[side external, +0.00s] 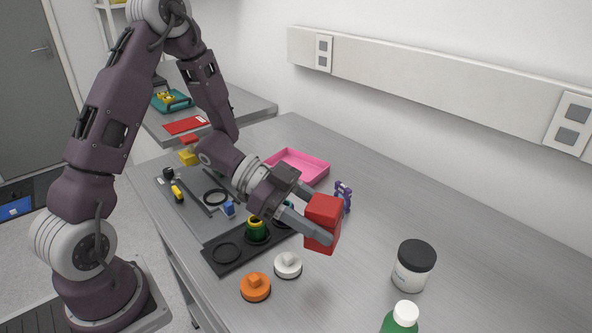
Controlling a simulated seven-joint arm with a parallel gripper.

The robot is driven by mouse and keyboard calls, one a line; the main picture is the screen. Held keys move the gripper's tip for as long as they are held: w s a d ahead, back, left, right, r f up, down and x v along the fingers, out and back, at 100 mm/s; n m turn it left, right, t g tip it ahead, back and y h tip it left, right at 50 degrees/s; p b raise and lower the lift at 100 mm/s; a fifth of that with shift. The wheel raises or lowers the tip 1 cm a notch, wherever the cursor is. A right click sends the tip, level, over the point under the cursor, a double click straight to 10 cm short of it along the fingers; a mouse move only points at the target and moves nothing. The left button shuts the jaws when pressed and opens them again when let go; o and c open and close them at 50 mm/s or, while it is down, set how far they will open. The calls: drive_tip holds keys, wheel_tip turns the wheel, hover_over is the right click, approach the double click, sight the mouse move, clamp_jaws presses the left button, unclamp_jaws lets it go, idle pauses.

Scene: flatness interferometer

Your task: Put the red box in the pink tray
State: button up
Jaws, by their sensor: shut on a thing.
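The red box (324,220) is held between the fingers of my gripper (310,224), raised above the bench. My gripper is shut on it, with the fingers on the box's left part. The pink tray (312,162) lies on the bench behind and to the left of the box, partly hidden by my arm. The part of its inside that I can see is empty.
A purple object (343,192) stands just behind the box. A black-lidded jar (413,266) and a green bottle (401,319) stand at the right. White (288,265) and orange (255,287) knobbed discs lie in front. Dark plates with rings lie under my arm. The back right bench is clear.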

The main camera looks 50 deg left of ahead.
drive_tip(key=w+a+n+t+y, duration=0.5)
drive_tip(key=w+a+n+t, duration=0.1)
drive_tip(key=w+a, duration=0.7)
drive_tip(key=n+t+y, duration=0.2)
drive_tip(key=n+y, duration=0.5)
hover_over(313, 169)
drive_tip(key=s+a, duration=0.3)
drive_tip(key=s, duration=0.1)
drive_tip(key=f, duration=0.7)
drive_tip(key=shift+s+d, duration=0.2)
drive_tip(key=shift+d, duration=0.05)
drive_tip(key=shift+f, duration=0.3)
drive_tip(key=o, duration=1.5)
drive_tip(key=shift+f, duration=0.15)
